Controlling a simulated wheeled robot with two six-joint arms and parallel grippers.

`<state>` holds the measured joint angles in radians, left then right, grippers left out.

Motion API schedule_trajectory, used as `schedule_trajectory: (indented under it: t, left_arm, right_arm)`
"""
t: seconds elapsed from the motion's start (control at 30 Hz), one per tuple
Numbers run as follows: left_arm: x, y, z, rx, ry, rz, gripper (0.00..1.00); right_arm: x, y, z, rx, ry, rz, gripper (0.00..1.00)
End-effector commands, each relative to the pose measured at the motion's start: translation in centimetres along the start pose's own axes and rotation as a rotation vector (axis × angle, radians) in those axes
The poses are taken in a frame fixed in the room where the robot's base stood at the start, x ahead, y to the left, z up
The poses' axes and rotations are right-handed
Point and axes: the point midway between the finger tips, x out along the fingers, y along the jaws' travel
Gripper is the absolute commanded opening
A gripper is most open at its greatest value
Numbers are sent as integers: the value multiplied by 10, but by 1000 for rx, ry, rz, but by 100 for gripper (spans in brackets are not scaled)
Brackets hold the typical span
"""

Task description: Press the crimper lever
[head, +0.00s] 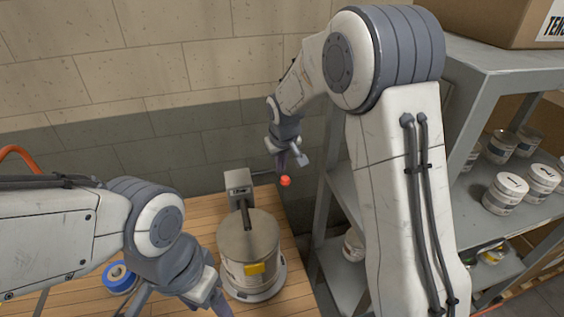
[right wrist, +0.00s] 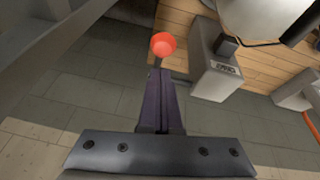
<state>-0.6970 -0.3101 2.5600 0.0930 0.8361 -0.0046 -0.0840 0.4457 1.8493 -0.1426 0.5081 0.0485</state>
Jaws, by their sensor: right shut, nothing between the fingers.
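The crimper (head: 238,184) is a grey post on the wooden table with a dark arm over a large metal can (head: 247,245). Its thin lever extends right and ends in a red knob (head: 285,181). My right gripper (head: 282,165) is shut and empty, just above the knob. In the right wrist view, its dark fingers (right wrist: 160,78) lie together, with the red knob (right wrist: 163,44) just beyond their tips; I cannot tell whether they touch. The grey crimper housing (right wrist: 215,75) is to the right there. My left gripper (head: 208,296) is low at the bottom edge, partly cut off.
A blue roll (head: 119,277) lies on the wooden table (head: 298,290) to the left of the can. A grey metal shelf (head: 493,60) with several small white tubs stands at the right. A cardboard box (head: 490,20) sits on top. A block wall is behind.

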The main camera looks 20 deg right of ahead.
Motion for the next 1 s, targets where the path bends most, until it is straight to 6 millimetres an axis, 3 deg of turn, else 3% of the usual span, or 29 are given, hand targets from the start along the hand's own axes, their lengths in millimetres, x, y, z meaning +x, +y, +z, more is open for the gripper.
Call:
schedule_trajectory:
  t: [0.53, 1.0]
  left_arm:
    - [-1, 0, 0, 0, 0, 0, 68]
    - [24, -2, 1, -4, 0, 0, 68]
  right_arm:
    - [3, 0, 7, 0, 3, 0, 0]
    - [10, 0, 7, 3, 60, 9, 0]
